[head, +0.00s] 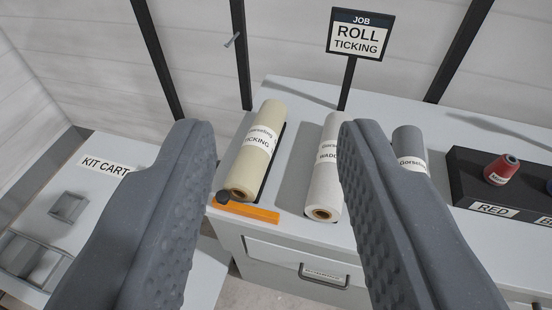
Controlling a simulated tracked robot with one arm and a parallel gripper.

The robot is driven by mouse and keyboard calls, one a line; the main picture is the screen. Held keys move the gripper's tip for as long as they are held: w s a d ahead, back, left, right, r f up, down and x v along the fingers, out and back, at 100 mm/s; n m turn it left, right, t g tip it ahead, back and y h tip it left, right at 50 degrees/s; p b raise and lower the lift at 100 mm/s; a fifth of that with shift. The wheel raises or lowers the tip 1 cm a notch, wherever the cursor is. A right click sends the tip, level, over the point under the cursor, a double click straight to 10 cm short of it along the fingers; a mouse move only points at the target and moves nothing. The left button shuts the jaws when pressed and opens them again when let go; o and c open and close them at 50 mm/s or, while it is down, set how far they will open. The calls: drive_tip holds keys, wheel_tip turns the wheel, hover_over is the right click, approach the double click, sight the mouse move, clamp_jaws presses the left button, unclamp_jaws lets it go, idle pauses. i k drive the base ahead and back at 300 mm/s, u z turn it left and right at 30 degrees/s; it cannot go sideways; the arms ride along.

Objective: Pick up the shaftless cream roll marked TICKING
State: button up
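The cream roll (252,160) lies on the left of the grey cabinet top, its near end toward me. Its white band reads TICKING, and its near end shows a brown core. My gripper (265,135) is open, with its two grey fingers wide apart and nothing between them at the fingertips. The cream roll shows in the gap between the fingers, beyond them and nearer the left finger. A whiter roll (330,185) with a band partly hidden by the right finger lies to its right. A grey roll (409,145) is partly hidden behind the right finger.
An orange bar (247,212) with a dark round knob lies at the cream roll's near end. A sign (359,35) reading JOB ROLL TICKING stands behind. A black rack (465,175) holds a red spool (501,170) at right. The kit cart (135,152) stands at left, apart from the cabinet (290,90).

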sight(244, 181)
drive_tip(key=u, duration=0.15)
drive_tip(key=i, duration=0.9)
drive_tip(key=z, duration=0.05)
